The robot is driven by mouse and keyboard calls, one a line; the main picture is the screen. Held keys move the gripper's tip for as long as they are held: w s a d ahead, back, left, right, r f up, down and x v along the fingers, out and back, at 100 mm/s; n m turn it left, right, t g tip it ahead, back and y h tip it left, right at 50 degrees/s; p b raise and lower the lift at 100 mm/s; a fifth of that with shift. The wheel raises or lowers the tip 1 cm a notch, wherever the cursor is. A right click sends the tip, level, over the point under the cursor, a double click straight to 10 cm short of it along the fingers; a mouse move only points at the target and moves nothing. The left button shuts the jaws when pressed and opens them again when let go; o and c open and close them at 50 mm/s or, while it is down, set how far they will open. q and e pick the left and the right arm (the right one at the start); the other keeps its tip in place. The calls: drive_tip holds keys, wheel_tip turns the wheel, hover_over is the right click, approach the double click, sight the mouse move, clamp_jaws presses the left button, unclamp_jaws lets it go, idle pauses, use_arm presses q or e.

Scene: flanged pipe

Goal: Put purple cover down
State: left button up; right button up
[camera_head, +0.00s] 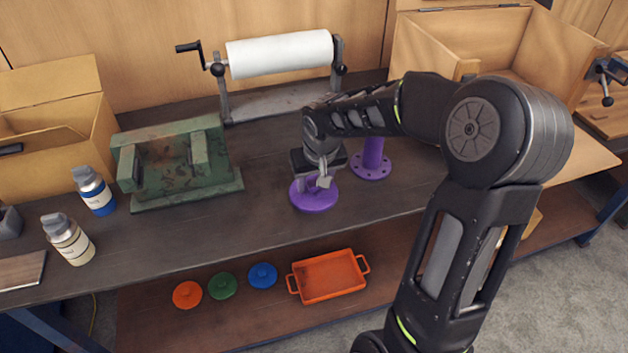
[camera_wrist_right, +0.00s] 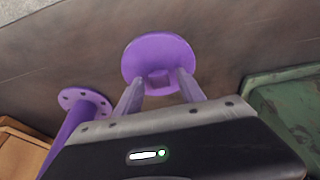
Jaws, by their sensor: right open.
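The purple cover (camera_head: 314,198) is a round disc lying flat on the dark workbench, near its front edge. In the right wrist view the cover (camera_wrist_right: 158,60) shows a small square knob on top. My right gripper (camera_head: 318,183) is right above the cover. In the wrist view its fingers (camera_wrist_right: 158,82) are apart, one on each side of the knob, with a visible gap; whether they touch the cover I cannot tell. The purple flanged pipe (camera_head: 372,160) stands upright just right of the cover, partly behind my arm. My left gripper is not in view.
A green metal stand (camera_head: 180,160) is left of the cover. A paper roll on a crank holder (camera_head: 280,52) is behind. Two bottles (camera_head: 94,190) stand at left. The lower shelf holds orange, green and blue discs (camera_head: 222,286) and an orange tray (camera_head: 329,277).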

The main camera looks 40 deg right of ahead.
drive_tip(key=v, duration=1.2)
drive_tip(key=shift+b, duration=0.3)
